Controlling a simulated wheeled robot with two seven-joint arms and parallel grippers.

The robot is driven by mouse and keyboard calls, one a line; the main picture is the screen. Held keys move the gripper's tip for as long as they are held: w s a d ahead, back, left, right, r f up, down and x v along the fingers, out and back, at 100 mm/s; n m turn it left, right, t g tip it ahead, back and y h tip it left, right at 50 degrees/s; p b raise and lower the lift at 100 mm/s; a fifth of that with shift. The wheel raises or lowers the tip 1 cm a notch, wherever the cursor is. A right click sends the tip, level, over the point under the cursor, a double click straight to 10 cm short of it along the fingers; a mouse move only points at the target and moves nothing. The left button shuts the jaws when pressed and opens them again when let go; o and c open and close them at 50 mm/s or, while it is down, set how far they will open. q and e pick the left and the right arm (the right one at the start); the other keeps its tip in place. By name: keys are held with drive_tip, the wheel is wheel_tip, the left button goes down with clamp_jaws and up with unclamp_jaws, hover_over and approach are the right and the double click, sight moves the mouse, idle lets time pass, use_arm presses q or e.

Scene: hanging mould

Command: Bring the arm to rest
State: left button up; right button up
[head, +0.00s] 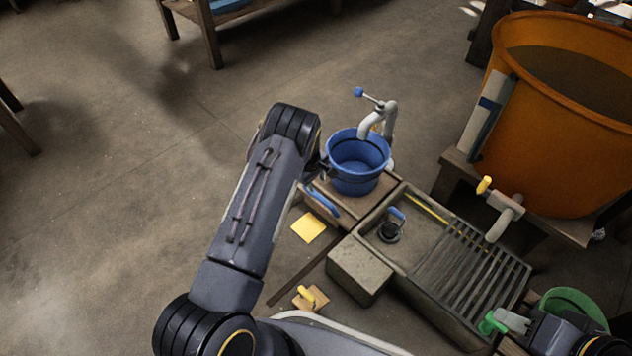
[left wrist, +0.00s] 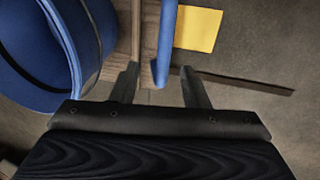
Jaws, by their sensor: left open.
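My left gripper (head: 318,172) is at the left side of the blue bucket (head: 357,163), partly hidden by my own arm in the head view. In the left wrist view, its two fingers (left wrist: 160,90) are apart. A narrow blue handle-like piece (left wrist: 166,40) reaches down between them, with visible space on both sides; I cannot tell whether it touches either finger. It shows in the head view (head: 322,201) along the left edge of the wooden stand. The bucket stands upright on that stand.
A stone sink (head: 403,268) with ribs lies right of the stand. A large orange tub (head: 560,130) with a yellow-handled tap stands behind it. A grey tap (head: 388,118) rises behind the bucket. A yellow sheet (head: 308,227) lies left of the sink. The floor at left is open.

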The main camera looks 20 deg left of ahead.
use_arm(q)
drive_tip(key=shift+r, duration=0.1)
idle(0.3)
drive_tip(key=s+r+m+t+h, duration=0.1)
drive_tip(key=s+r, duration=0.4)
drive_tip(key=r, duration=0.5)
drive_tip(key=s+r+m+h, duration=0.15)
drive_tip(key=s+r, duration=0.35)
drive_tip(key=r, duration=0.5)
drive_tip(key=s+r+m+t+h, duration=0.15)
drive_tip(key=s+r, duration=0.35)
drive_tip(key=r, duration=0.6)
drive_tip(key=s+d+r+m, duration=0.2)
drive_tip(key=s+m, duration=0.1)
drive_tip(key=s, duration=0.5)
drive_tip(key=s+d+r+m+t+y, duration=0.1)
drive_tip(key=s+d+m, duration=0.1)
drive_tip(key=s, duration=0.6)
drive_tip(key=s+d+r+m, duration=0.2)
drive_tip(key=s+d+m, duration=0.1)
drive_tip(key=s, duration=0.5)
wheel_tip(320, 180, up, 38)
drive_tip(key=p, duration=3.8)
drive_tip(key=shift+f+p, duration=0.2)
drive_tip(key=shift+p, duration=0.2)
drive_tip(key=shift+a, duration=0.1)
